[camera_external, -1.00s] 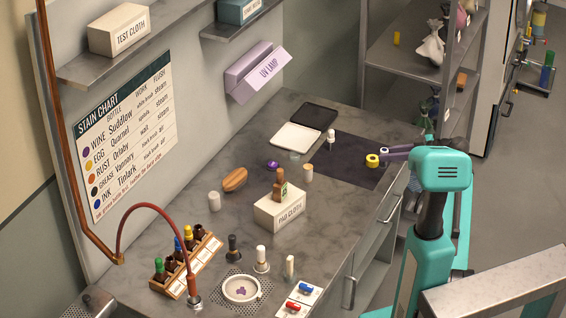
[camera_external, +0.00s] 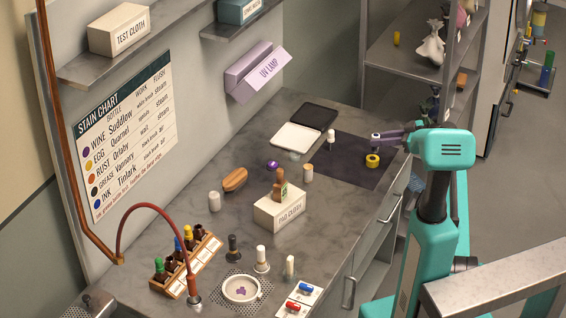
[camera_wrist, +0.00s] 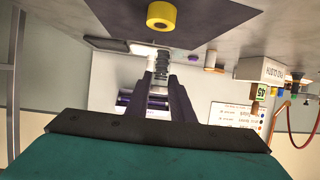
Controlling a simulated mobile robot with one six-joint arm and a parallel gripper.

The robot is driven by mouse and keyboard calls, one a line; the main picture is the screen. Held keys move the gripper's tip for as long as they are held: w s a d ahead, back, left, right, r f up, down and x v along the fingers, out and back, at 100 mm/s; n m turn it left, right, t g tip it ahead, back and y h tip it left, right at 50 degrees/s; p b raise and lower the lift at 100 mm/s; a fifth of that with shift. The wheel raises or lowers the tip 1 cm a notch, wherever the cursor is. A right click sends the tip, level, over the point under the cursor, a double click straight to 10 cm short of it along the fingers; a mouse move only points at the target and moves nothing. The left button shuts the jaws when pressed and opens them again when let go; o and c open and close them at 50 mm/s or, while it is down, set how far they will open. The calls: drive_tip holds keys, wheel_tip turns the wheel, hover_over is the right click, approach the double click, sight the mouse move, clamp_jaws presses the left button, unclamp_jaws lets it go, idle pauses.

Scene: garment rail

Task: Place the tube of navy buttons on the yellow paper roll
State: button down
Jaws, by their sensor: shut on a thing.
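The yellow paper roll (camera_external: 372,160) stands on the dark mat at the far right of the counter. It shows at the top of the wrist view (camera_wrist: 161,15). My gripper (camera_external: 378,138) is shut on the small tube of navy buttons (camera_external: 376,145) and holds it in the air close to the roll, apart from it. In the wrist view the tube (camera_wrist: 162,58) sits between my two dark fingertips (camera_wrist: 163,72). The fingers hide its lower part in that view.
A white tray (camera_external: 296,137) and a black tray (camera_external: 314,116) lie behind. The mat around the roll is mostly clear.

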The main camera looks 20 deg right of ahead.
drive_tip(key=shift+w+d, duration=0.1)
drive_tip(key=shift+w, duration=0.55)
drive_tip(key=shift+f, duration=0.1)
drive_tip(key=shift+f, duration=0.15)
drive_tip(key=shift+f+p, duration=0.75)
drive_tip(key=shift+f, duration=0.8)
drive_tip(key=shift+f+b, duration=0.2)
drive_tip(key=shift+b, duration=0.1)
drive_tip(key=c, duration=1.5)
unclamp_jaws()
drive_tip(key=shift+c, duration=0.2)
drive_tip(key=shift+r+p, duration=0.25)
drive_tip(key=shift+p, duration=0.1)
